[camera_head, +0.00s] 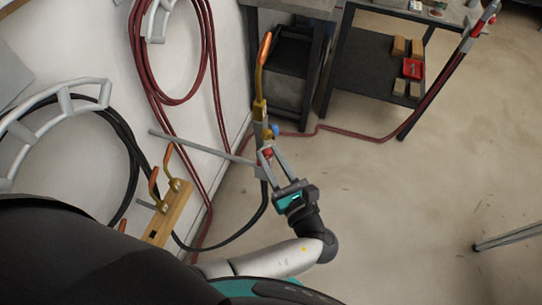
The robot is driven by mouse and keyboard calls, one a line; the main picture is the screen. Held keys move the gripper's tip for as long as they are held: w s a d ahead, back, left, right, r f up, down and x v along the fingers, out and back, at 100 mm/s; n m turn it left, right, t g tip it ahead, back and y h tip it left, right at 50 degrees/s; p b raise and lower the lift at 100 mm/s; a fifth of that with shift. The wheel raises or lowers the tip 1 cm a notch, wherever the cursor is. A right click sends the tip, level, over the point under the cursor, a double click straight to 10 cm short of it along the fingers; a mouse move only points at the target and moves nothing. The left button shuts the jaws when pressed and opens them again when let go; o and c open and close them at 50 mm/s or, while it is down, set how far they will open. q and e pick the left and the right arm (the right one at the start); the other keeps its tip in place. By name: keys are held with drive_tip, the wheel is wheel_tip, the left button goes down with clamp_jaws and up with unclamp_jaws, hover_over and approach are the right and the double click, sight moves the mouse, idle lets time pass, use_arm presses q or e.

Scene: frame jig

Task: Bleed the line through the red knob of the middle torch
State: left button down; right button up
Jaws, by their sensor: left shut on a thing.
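The middle torch (260,108) stands upright near the wall, a brass body with a bent neck and an orange tip. A blue knob (274,131) shows on its right side. Its red knob (267,153) is lower down, between the fingers of my left gripper (268,156). The gripper is shut on the red knob, its fingers hiding part of it and the torch's lower end. My right gripper is not in view.
A grey bar (200,147) reaches from the wall side to the torch. Red hoses (143,75) and black hoses hang on the wall. A dark shelf (372,70) stands behind; the floor at right is mostly clear.

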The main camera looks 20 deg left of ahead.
use_arm(q)
drive_tip(key=shift+n, duration=1.8)
drive_tip(key=c, duration=0.6)
unclamp_jaws()
